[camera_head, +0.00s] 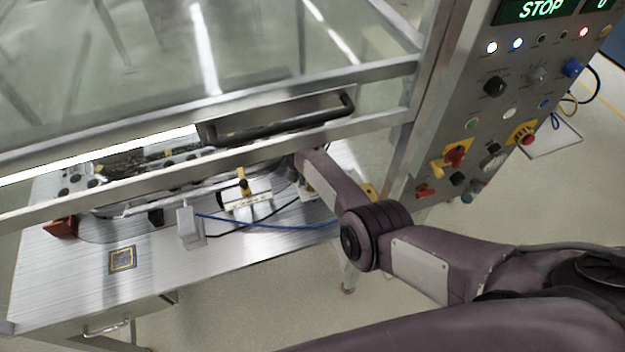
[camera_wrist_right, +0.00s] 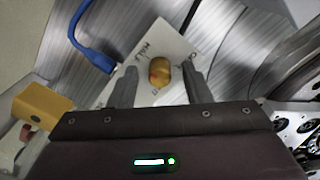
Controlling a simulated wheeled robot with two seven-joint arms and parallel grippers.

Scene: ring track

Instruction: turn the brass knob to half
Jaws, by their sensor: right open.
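In the right wrist view the brass knob (camera_wrist_right: 159,72) stands on a white plate (camera_wrist_right: 165,42) with printed marks; one of them seems to read HALF. My right gripper (camera_wrist_right: 159,68) is open, with one finger on each side of the knob. Gaps show between the knob and both fingers, and I see no contact. I cannot tell clearly where the knob points. In the head view my right arm reaches under the metal frame to the table, and its gripper (camera_head: 300,160) is mostly hidden. I cannot make out the knob there. My left gripper is not in view.
A glazed metal frame with a dark handle (camera_head: 285,122) hangs over the table (camera_head: 75,275). A control panel (camera_head: 520,95) stands at the right. In the wrist view a blue cable (camera_wrist_right: 88,48) and a yellow block (camera_wrist_right: 43,103) lie left of the knob.

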